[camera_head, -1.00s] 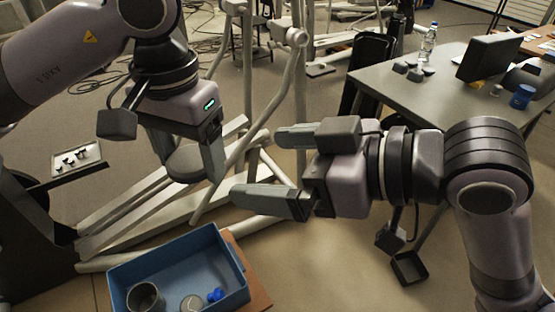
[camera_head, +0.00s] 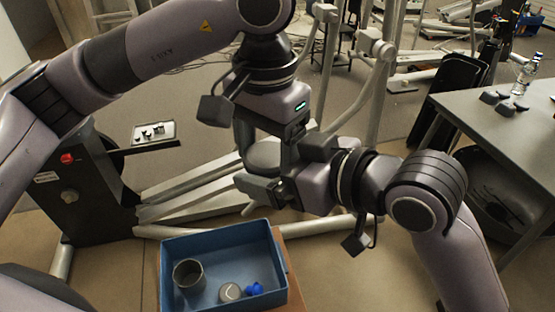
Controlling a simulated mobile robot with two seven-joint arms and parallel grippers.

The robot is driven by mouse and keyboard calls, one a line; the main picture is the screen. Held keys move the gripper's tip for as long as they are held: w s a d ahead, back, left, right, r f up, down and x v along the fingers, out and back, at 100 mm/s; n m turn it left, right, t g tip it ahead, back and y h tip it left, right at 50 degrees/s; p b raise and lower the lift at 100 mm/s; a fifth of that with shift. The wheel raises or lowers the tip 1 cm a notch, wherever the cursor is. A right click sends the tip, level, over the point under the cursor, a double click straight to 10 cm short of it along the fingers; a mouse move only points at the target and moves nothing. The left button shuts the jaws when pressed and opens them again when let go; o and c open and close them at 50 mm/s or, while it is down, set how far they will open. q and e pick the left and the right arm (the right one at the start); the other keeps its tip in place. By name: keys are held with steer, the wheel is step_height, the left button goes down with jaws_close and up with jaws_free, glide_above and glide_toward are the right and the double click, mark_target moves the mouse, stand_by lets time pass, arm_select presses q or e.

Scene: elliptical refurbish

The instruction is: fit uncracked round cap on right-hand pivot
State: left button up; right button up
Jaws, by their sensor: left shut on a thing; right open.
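My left gripper (camera_head: 265,148) points down in the middle of the view and is shut on a dark grey round cap (camera_head: 264,157). No crack shows on its visible part. My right gripper (camera_head: 262,165) comes in from the right, open, its fingers beside the cap and overlapping it in the picture; I cannot tell whether they touch. The machine's pivot (camera_head: 383,50) shows on the right-hand upright, bare at its end, behind the grippers. Another grey round disc (camera_head: 230,292) with a pale line lies in the blue tray (camera_head: 215,237); I cannot tell if that line is a crack.
The tray also holds a grey cup (camera_head: 187,275) and a small blue part (camera_head: 254,289). The machine's pale rails (camera_head: 190,200) run behind it. A grey table (camera_head: 490,115) with a bottle (camera_head: 523,75) stands at right. A black console (camera_head: 85,190) stands at left.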

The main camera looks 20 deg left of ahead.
steer(key=shift+a, duration=0.1)
steer(key=c, duration=1)
arm_select(q)
steer(key=o, duration=1)
arm_select(e)
steer(key=shift+c, duration=0.2)
arm_select(q)
steer(key=shift+o, duration=0.5)
steer(key=shift+d, duration=0.15)
